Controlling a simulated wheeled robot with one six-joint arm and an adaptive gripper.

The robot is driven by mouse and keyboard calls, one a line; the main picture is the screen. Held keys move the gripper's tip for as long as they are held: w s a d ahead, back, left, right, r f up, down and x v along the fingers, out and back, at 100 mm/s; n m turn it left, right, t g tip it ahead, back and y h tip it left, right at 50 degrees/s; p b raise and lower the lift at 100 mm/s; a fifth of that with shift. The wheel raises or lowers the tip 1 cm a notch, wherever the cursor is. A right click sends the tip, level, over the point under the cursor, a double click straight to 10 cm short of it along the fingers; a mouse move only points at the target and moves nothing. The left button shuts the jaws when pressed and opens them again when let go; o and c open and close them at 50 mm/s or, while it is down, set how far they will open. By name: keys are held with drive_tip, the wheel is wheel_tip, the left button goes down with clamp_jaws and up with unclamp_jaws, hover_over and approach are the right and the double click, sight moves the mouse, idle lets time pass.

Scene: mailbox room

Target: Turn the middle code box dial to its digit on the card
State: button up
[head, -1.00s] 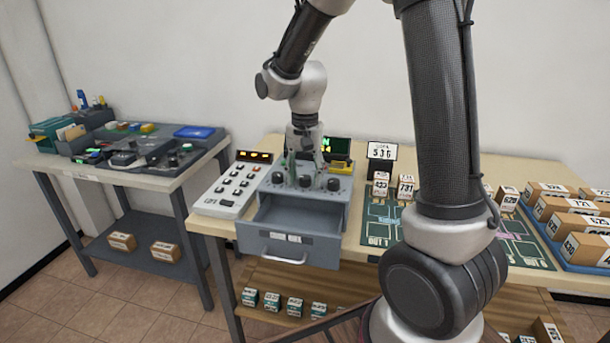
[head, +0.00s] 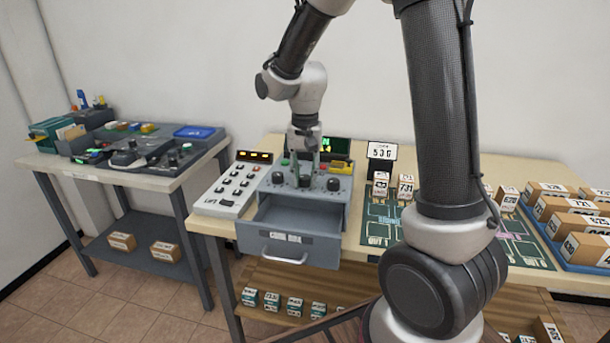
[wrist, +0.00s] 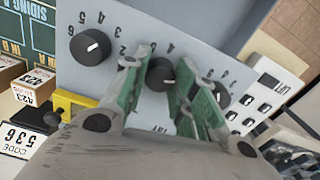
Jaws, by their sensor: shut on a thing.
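The grey code box (head: 262,190) stands on the table with a row of black dials on its top. The middle dial (wrist: 160,72) is between the green fingertips of my gripper (wrist: 158,80), which is shut on it. One outer dial (wrist: 90,47) is clear at the left of the wrist view; the other (wrist: 215,95) is partly behind a finger. The card (head: 382,151) reads CODE 536 and stands behind the box, to its right.
The box's drawer (head: 287,246) is open toward me. A white keypad (head: 230,187) stands left of the box. Small numbered boxes (head: 405,187) and a dark green mat (head: 385,222) lie to the right. A side table (head: 110,170) stands at the left.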

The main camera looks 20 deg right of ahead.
sight(305, 177)
drive_tip(key=n, duration=0.6)
idle(0.3)
drive_tip(key=shift+n, duration=0.3)
drive_tip(key=o, duration=1.1)
drive_tip(key=shift+c, duration=0.2)
wheel_tip(305, 177, up, 12)
